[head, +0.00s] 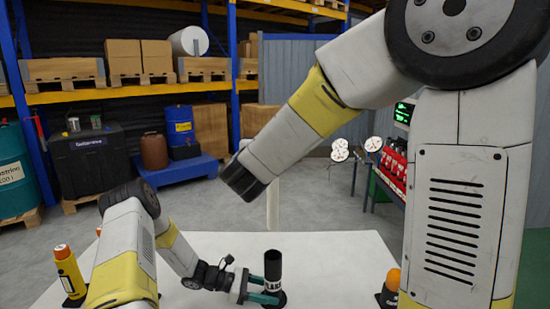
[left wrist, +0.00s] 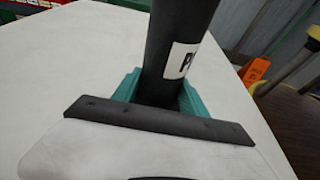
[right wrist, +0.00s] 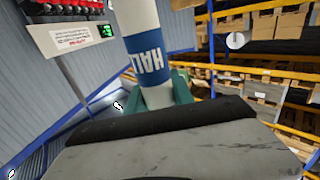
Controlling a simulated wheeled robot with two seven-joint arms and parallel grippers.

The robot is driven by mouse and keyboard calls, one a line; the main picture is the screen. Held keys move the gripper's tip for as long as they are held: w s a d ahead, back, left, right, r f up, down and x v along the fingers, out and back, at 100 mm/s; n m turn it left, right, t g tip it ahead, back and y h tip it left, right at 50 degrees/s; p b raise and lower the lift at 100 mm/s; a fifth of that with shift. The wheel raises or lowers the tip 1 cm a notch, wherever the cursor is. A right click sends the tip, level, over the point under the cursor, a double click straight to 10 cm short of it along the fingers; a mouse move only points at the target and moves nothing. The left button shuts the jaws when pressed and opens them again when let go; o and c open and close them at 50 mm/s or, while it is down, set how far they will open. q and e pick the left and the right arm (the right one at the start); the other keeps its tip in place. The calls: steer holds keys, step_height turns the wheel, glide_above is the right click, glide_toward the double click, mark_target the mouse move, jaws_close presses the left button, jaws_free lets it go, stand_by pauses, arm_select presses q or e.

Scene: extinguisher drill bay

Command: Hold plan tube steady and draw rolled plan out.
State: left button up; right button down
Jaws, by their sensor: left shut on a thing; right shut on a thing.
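The black plan tube (head: 272,266) stands upright on the white table. My left gripper (head: 268,289) is shut around its lower part with teal fingers; the tube (left wrist: 178,40) and its white label also show in the left wrist view. The rolled plan (right wrist: 141,40), white with a blue band, is between the teal fingers of my right gripper (right wrist: 160,92), shut on it. In the head view the plan (head: 272,207) shows as a white upright strip above the tube, and my right gripper's fingers are hidden. The tube's mouth looks dark; the plan's lower end blends with the table.
The white table (head: 215,245) has bare room around the tube. An orange-topped yellow canister (head: 68,272) stands at its left and an orange-topped object (head: 391,284) at its right. Shelving, drums and a rack of red extinguishers (head: 393,168) stand farther back.

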stand_by(0.3)
arm_select(q)
steer(key=o, duration=1.1)
steer(key=shift+c, duration=0.2)
